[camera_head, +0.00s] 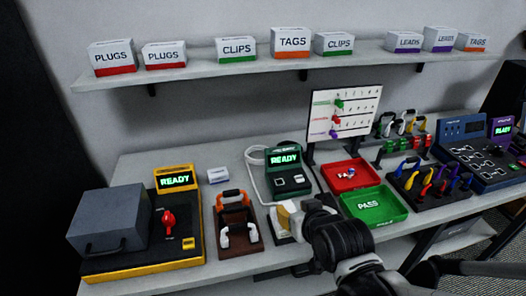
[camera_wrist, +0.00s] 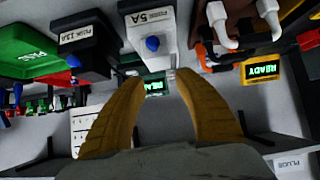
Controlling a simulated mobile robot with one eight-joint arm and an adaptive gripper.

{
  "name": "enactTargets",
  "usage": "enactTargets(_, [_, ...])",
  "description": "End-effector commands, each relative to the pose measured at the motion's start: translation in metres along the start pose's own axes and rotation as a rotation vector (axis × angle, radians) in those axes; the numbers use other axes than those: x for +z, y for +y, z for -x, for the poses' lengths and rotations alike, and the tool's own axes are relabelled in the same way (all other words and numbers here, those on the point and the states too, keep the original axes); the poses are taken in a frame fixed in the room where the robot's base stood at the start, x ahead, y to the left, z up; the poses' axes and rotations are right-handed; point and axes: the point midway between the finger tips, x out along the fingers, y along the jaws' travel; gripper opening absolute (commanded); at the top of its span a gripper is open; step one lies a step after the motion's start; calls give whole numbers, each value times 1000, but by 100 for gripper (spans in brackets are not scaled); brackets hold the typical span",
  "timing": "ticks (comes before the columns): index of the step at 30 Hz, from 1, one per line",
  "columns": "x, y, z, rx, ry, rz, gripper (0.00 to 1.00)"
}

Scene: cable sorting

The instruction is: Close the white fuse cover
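A white block (camera_wrist: 146,27) with a blue knob and a printed label shows at the top of the wrist view, just beyond my fingertips. It looks like the fuse cover, but I cannot tell whether it is raised or shut. A dark block (camera_wrist: 75,45) with a label and another blue knob stands beside it. My gripper (camera_wrist: 158,80) is open, its two yellow fingers apart with nothing held between them. In the head view my gripper (camera_head: 286,216) is over a pale fixture (camera_head: 280,238) at the bench front and hides most of it.
An orange-handled brown stand (camera_head: 236,232) is left of my gripper. A green tester (camera_head: 288,172) reading READY is behind it. A green PASS tray (camera_head: 378,207) and a red tray (camera_head: 350,174) are to the right. A yellow-edged station (camera_head: 188,255) stands farther left.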

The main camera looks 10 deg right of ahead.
Motion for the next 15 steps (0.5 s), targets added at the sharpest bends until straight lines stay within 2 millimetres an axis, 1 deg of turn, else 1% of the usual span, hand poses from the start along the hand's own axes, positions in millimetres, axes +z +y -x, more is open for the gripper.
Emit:
enactTargets(3, [2,0,13,0,0,0,38])
enactTargets(15, [1,0,47,0,1,0,38])
